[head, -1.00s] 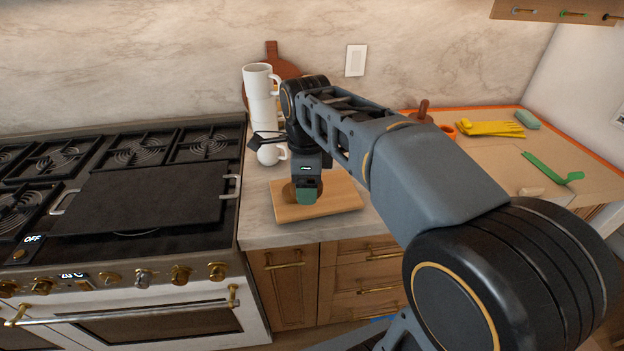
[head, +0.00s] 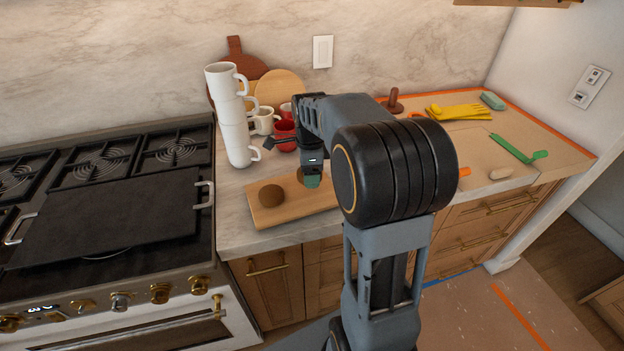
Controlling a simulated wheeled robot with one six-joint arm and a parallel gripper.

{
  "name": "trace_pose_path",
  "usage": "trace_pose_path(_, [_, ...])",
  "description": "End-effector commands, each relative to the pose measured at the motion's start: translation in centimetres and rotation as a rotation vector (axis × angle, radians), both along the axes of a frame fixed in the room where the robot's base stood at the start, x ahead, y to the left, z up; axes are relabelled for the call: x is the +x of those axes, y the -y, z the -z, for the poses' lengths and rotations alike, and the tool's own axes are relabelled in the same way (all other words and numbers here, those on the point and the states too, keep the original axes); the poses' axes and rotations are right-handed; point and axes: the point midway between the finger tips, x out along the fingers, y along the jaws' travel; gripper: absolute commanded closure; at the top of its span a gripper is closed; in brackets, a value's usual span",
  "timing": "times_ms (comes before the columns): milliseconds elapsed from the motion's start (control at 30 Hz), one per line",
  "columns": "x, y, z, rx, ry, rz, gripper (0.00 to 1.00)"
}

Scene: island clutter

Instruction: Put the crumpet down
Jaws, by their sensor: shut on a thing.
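My gripper (head: 311,180) is low over the right part of a wooden board (head: 292,211) on the counter, with its green fingertips pointing down. It is shut on a brown round thing, apparently a crumpet (head: 300,175), of which only a small edge shows left of the fingers. I cannot tell whether this crumpet touches the board. A second brown round piece (head: 271,195) lies on the left part of the board, apart from my gripper.
A tall stack of white mugs (head: 233,130) stands behind the board, with a red mug (head: 285,136) nearby. The stove (head: 120,220) is at left. Yellow gloves (head: 458,112) and a green tool (head: 515,148) lie at right. My arm hides part of the counter.

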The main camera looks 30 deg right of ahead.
Motion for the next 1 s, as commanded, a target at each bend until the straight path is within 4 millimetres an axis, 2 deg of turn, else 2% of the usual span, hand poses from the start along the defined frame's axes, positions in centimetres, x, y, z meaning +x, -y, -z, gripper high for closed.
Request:
trace_pose_path(167, [0.4,0.4,0.7,0.000,0.000,-0.002,0.54])
trace_pose_path(233, [0.6,1.0,1.5,0.001,-0.002,-0.002,0.54])
trace_pose_path(467, [0.6,0.9,4.1,0.000,-0.001,-0.003,0.54])
trace_pose_path(933, [0.6,0.9,4.8,0.000,0.001,-0.003,0.54])
trace_pose_path(967, [0.6,0.9,4.7,0.000,0.001,-0.003,0.29])
trace_pose_path(1000, [0.6,0.9,4.7,0.000,0.001,-0.003,0.25])
